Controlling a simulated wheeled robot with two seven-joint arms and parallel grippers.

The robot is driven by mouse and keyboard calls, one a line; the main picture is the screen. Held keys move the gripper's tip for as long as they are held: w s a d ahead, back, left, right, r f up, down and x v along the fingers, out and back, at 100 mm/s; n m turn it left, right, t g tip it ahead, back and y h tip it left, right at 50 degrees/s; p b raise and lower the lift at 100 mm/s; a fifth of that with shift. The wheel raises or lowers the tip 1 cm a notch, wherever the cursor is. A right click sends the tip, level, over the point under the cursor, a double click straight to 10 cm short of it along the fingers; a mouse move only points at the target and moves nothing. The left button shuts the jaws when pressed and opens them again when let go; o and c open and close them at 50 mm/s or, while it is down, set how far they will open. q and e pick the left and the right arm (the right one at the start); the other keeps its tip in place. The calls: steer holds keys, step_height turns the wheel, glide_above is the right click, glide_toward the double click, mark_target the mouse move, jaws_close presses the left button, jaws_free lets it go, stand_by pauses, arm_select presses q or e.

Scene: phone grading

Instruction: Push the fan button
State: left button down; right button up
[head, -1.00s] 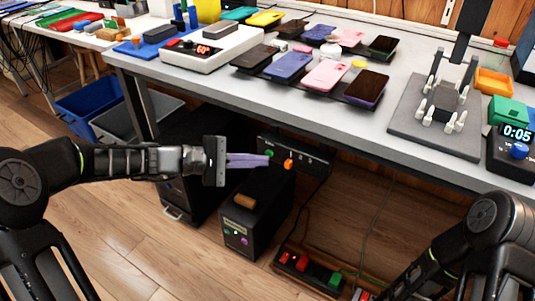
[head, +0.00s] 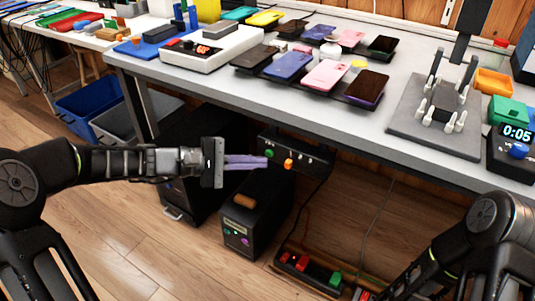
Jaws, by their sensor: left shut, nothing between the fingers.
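A black control panel (head: 310,157) hangs under the front edge of the workbench. It carries a green button (head: 269,153), an orange button (head: 288,164) and small knobs to the right. The labels are too small to read, so I cannot tell from them which one is the fan button. My left gripper (head: 266,162) is shut and empty, with its purple-grey fingers pointing right at the panel. In the picture its tips lie just below the green button and left of the orange one. I cannot tell whether they touch. My right arm shows at the lower right; its gripper is outside the view.
The workbench (head: 215,85) above holds several phones, a grey fixture (head: 405,120) and a timer (head: 511,150) reading 0:05. A black box (head: 260,212) stands below the panel. A strip with coloured switches (head: 308,270) lies on the floor. Cables hang at right.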

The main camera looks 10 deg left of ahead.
arm_select(q)
steer(key=shift+s, duration=0.2)
steer(key=shift+s+a, duration=0.1)
steer(key=s, duration=0.1)
steer(key=s+a, duration=0.1)
steer(key=s, duration=0.1)
steer(key=s+a, duration=0.1)
steer(key=s, duration=0.1)
steer(key=shift+s+a, duration=0.1)
steer(key=shift+s, duration=0.1)
stand_by(0.3)
